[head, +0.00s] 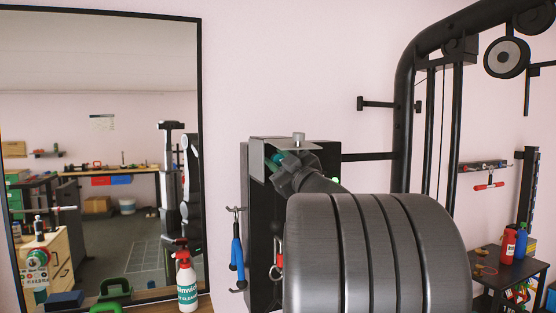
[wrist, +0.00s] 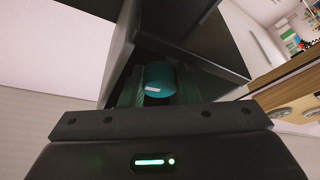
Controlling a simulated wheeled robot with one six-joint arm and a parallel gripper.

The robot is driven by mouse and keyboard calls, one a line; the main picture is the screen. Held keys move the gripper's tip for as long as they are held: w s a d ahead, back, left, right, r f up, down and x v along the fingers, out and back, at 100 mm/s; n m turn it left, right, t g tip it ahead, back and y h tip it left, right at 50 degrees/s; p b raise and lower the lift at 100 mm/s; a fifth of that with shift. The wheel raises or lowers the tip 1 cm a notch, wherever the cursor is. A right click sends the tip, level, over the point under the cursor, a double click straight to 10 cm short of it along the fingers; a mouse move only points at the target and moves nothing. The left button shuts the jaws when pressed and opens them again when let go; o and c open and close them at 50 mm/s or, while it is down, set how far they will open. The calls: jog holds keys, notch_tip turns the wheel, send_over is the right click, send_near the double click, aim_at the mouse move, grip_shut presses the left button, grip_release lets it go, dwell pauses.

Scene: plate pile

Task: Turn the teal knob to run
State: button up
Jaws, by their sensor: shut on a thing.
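The teal knob (wrist: 158,79) is in the middle of the wrist view, a short round cylinder with a white mark on its near side. It sits under the overhang of a dark box (head: 262,225), which the head view shows against the wall. My gripper (wrist: 160,92) is shut on the knob, a finger on either side. In the head view my gripper (head: 281,162) reaches in under the box's grey metal hood (head: 257,160), and my arm hides much of the box. No run label is readable, so I cannot tell which setting the mark points at.
A large black-framed mirror (head: 110,60) stands at left, with a white and teal spray bottle (head: 186,282) before it. A blue-handled tool (head: 237,252) hangs beside the box. A black cable machine (head: 405,100) and a side table (head: 512,268) with bottles are at right.

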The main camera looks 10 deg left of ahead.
jog(key=shift+n+g, duration=0.4)
jog(key=shift+n, duration=0.7)
jog(key=o, duration=0.7)
jog(key=b+v, duration=0.2)
jog(key=v, duration=1.2)
jog(key=shift+b, duration=0.3)
jog(key=shift+w, duration=0.1)
